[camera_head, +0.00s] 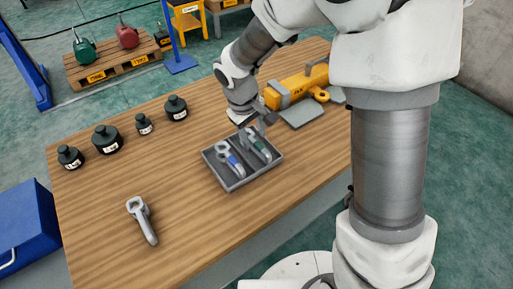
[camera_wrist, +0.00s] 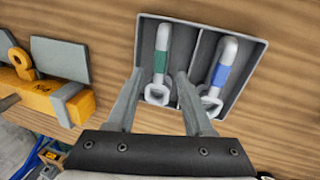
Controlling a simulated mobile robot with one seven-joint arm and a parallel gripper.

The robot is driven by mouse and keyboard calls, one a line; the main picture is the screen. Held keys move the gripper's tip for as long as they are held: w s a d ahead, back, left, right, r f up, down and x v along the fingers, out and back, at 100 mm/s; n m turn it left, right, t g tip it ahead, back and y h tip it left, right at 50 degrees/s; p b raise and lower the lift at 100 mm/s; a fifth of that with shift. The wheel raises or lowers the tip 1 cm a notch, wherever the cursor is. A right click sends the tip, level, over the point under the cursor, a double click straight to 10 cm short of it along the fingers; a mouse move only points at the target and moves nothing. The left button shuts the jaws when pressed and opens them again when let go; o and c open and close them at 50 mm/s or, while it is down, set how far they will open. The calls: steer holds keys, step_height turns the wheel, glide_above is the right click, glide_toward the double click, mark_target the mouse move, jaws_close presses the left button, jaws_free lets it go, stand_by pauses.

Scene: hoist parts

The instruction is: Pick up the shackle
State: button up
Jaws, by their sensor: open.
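A grey tray (camera_head: 239,188) on the wooden table holds two pale metal pieces in separate compartments, one with a green band (camera_head: 257,147) and one with a blue band (camera_head: 231,160). They look like shackles. A similar plain grey piece (camera_head: 141,217) lies loose at the front left of the table. My gripper (camera_head: 254,127) is over the far right part of the tray. In the wrist view my gripper (camera_wrist: 160,74) is open, its fingers on either side of the green-banded piece (camera_wrist: 161,62). The blue-banded piece (camera_wrist: 221,72) is right of the fingers. Whether the fingers touch anything is unclear.
A yellow hoist part (camera_head: 297,87) lies on grey plates behind the tray, near my arm. Several black weights (camera_head: 106,139) stand along the left of the table. A blue box (camera_head: 27,230) is beside the table.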

mark_target(256, 142)
steer(key=f, duration=0.3)
steer(key=shift+w+d+f, duration=0.1)
steer(key=shift+w+d, duration=0.15)
jaws_close()
stand_by(1.1)
